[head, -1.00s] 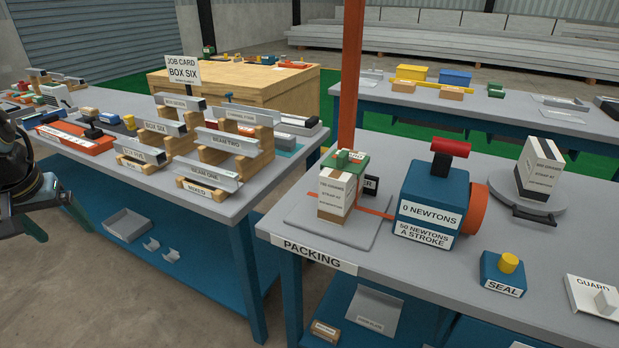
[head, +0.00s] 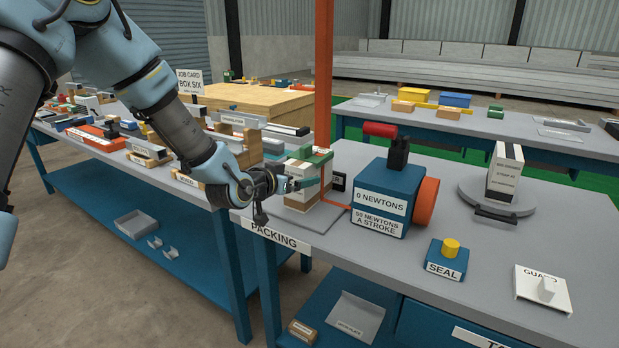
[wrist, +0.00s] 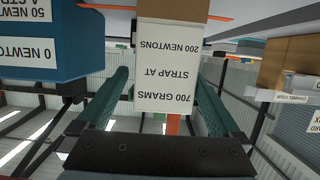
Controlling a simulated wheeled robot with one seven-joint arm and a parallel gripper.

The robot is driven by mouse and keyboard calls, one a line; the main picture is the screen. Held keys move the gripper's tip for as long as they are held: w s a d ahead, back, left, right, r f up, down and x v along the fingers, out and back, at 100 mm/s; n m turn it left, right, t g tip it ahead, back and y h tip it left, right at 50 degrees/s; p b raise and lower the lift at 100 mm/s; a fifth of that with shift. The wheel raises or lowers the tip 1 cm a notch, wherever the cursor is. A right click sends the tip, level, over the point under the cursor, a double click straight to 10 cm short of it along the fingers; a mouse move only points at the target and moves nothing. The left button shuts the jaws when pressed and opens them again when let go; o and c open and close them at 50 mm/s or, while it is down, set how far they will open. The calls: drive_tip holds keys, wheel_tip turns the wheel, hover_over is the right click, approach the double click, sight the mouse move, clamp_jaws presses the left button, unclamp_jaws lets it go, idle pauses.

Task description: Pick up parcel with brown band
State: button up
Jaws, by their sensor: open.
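My gripper (head: 309,184) is level with the parcel's upper part. In the wrist view its green fingers (wrist: 161,78) are open, one on each side of the parcel, with gaps showing. Part of the parcel is hidden behind my gripper in the head view.
A blue tensioner (head: 385,198) marked 0 newtons stands close right of the parcel. Another parcel (head: 503,172) with a black band stands on a round grey turntable (head: 470,198). A seal box (head: 446,262) and a guard (head: 543,288) lie nearer the front. An orange post (head: 323,80) rises behind.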

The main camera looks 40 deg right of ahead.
drive_tip(key=shift+w+p+x, duration=0.2)
drive_tip(key=shift+p+x, duration=0.8)
drive_tip(key=shift+x, duration=1.75)
drive_tip(key=shift+a+f, duration=0.1)
drive_tip(key=shift+a, duration=0.05)
clamp_jaws()
